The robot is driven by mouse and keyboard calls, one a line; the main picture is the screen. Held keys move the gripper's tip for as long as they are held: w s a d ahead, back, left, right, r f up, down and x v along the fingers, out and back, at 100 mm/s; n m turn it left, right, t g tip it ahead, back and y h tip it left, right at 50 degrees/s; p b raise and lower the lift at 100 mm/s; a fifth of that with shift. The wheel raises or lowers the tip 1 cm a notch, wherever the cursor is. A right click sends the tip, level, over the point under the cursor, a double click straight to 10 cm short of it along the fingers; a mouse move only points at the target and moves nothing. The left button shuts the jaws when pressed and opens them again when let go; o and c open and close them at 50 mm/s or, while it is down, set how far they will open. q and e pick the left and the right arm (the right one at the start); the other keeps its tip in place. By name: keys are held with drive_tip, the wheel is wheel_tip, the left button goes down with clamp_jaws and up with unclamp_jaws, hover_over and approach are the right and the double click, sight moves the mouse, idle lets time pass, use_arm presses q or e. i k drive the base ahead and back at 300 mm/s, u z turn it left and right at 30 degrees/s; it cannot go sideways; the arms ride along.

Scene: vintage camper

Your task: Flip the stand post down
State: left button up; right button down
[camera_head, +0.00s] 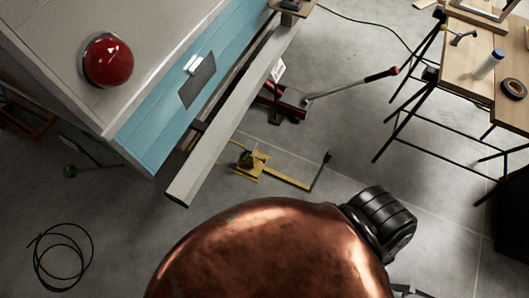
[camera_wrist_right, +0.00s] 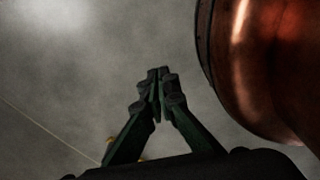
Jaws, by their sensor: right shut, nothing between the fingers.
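My left gripper is in neither view.
The camper (camera_head: 155,135) with a red lamp (camera_head: 107,60) and grey bumper (camera_head: 215,135) fills the upper left. A yellow tool (camera_head: 265,168) and red jack (camera_head: 285,105) lie on the floor. A wooden workbench (camera_head: 475,45) stands right; a black cable (camera_head: 62,258) lies lower left.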

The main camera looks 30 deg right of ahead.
sight(250, 145)
drive_tip(key=z, duration=0.9)
drive_tip(key=k, duration=0.35)
drive_tip(key=u, duration=1.15)
